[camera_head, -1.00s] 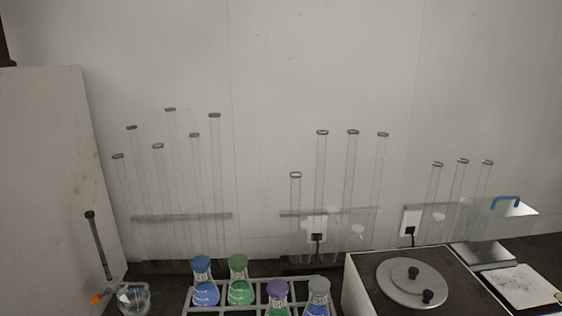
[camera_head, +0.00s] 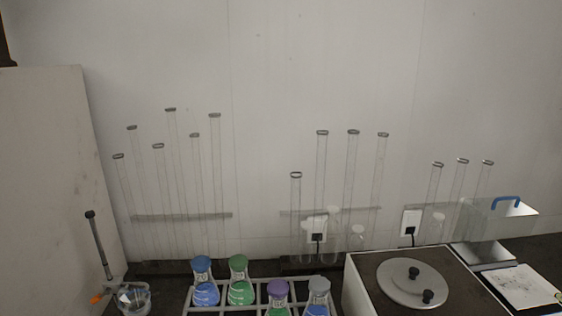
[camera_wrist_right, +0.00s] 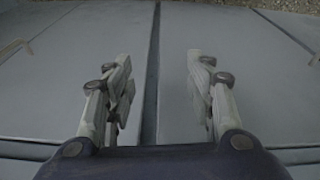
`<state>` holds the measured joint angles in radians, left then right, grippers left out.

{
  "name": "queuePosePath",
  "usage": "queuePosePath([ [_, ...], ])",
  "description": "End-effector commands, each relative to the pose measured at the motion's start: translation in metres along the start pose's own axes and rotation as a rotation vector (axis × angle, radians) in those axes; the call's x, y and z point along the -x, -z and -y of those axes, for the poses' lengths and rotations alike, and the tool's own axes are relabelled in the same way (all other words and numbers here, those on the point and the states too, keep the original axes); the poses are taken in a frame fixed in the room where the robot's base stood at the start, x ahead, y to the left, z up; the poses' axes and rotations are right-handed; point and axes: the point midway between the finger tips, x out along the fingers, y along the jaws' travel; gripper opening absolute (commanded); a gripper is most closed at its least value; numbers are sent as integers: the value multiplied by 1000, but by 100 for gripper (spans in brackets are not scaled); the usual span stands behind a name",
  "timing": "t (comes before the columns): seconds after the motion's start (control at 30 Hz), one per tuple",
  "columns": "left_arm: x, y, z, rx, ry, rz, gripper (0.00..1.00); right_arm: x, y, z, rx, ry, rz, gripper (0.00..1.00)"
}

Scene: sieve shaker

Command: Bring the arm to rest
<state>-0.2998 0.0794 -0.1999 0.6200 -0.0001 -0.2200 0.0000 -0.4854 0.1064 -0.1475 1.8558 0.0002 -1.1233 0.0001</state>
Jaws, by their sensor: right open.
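My right gripper (camera_wrist_right: 158,85) shows in the right wrist view. Its two fingers stand wide apart and nothing is between them. Behind the fingers is a plain grey panelled surface (camera_wrist_right: 175,40) with a dark seam running between the fingers. Neither of my arms shows in the head view, and my left gripper is out of sight.
In the head view a rack (camera_head: 257,297) holds flasks with coloured caps. A box-shaped device with a round lid (camera_head: 400,290) stands to its right, beside a balance (camera_head: 525,287). Glass tubes (camera_head: 320,185) stand along the wall. A glass beaker (camera_head: 133,298) is at the left.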

Motion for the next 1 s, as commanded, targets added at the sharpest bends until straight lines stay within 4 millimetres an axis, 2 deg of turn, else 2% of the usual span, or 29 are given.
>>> queuePosePath([
  [0.03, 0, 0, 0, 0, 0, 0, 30, -22, -12, 1, 2, 1, 17, 50],
  [0.2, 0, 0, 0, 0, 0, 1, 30, -83, -53, 4, 8, 5, 48, 50],
  [0.37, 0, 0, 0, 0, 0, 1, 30, -130, -102, 6, 14, 8, 77, 50],
  [0.5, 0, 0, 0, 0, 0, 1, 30, -160, -150, 8, 20, 11, 102, 50],
  [0.73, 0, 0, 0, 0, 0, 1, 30, -185, -220, 8, 29, 13, 134, 50],
  [0.87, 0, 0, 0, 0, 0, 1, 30, -189, -242, 8, 32, 14, 143, 50],
  [1.0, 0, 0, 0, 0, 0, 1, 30, -190, -250, 8, 33, 14, 145, 50],
])
